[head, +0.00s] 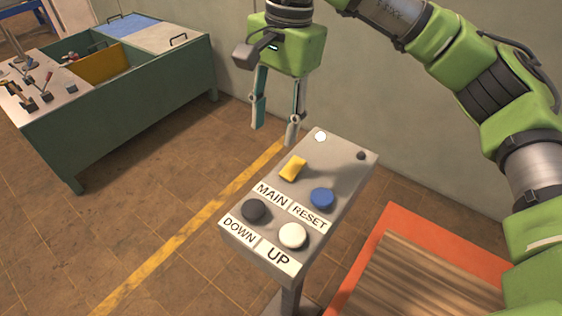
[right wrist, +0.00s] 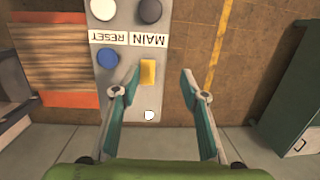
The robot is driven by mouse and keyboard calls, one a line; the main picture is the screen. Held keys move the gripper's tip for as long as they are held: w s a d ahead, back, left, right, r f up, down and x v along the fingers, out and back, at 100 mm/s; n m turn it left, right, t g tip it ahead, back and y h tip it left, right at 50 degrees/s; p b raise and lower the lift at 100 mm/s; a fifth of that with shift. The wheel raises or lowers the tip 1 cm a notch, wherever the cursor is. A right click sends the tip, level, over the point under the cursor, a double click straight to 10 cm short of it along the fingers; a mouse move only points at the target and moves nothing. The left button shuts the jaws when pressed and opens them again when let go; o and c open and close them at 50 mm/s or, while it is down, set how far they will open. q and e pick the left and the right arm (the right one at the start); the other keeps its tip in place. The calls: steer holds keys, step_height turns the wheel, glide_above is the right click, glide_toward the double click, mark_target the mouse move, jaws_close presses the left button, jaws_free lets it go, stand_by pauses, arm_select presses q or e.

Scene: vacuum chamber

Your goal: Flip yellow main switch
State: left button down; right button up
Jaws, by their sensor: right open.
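The yellow main switch (head: 293,168) stands on the grey control panel (head: 340,178), above the MAIN label. It also shows in the right wrist view (right wrist: 148,72), between the fingers but nearer the left one in the picture. My right gripper (head: 276,136) is open and empty, pointing down past the far end of the panel, above and apart from the switch; its fingers also show in the right wrist view (right wrist: 160,82). My left gripper is in neither view.
On the panel are a blue RESET button (head: 321,198), a black DOWN button (head: 254,210), a white UP button (head: 292,236) and a white light (head: 320,137). A green bench (head: 140,117) stands left. A wooden platform with orange edging (head: 383,240) lies right.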

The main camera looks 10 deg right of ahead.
mark_target(291, 169)
steer(key=shift+h, duration=0.7)
steer(key=d+f+p, duration=0.1)
steer(key=f, duration=0.3)
steer(key=d+f+p, duration=0.1)
steer(key=f, duration=0.3)
steer(key=w+d+f+p, duration=0.1)
steer(key=f, duration=0.3)
steer(key=shift+d+f, duration=0.15)
steer(key=shift+f, duration=0.05)
steer(key=c, duration=1.1)
